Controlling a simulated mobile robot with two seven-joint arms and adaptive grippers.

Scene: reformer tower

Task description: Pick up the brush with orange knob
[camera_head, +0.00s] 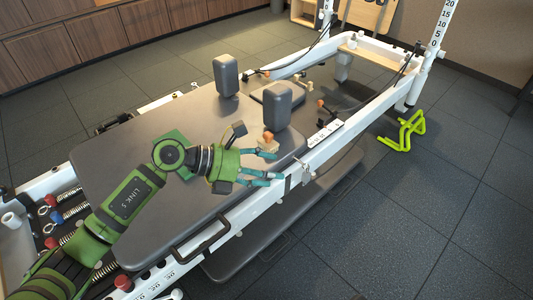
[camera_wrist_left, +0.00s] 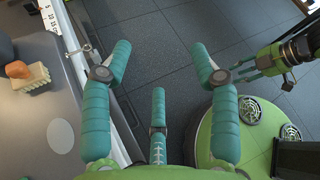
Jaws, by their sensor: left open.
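The brush with orange knob (camera_head: 268,146) lies on the grey padded carriage, close to its right edge. It has pale bristles and block with an orange knob on top. In the left wrist view the brush (camera_wrist_left: 31,77) is at the far left, outside my fingers. My left gripper (camera_head: 268,179) is open and empty in the head view, just in front of the brush, by the white rail. Its teal fingers (camera_wrist_left: 160,62) are spread over the floor beyond the rail in the wrist view. Part of my right gripper (camera_wrist_left: 242,70) shows at the upper right there; its jaw state is unclear.
Two grey shoulder pads (camera_head: 277,106) (camera_head: 226,76) stand upright behind the brush. The white frame rail (camera_head: 328,150) runs along the right side of the carriage (camera_head: 130,190). A lime-green stand (camera_head: 404,131) is on the floor.

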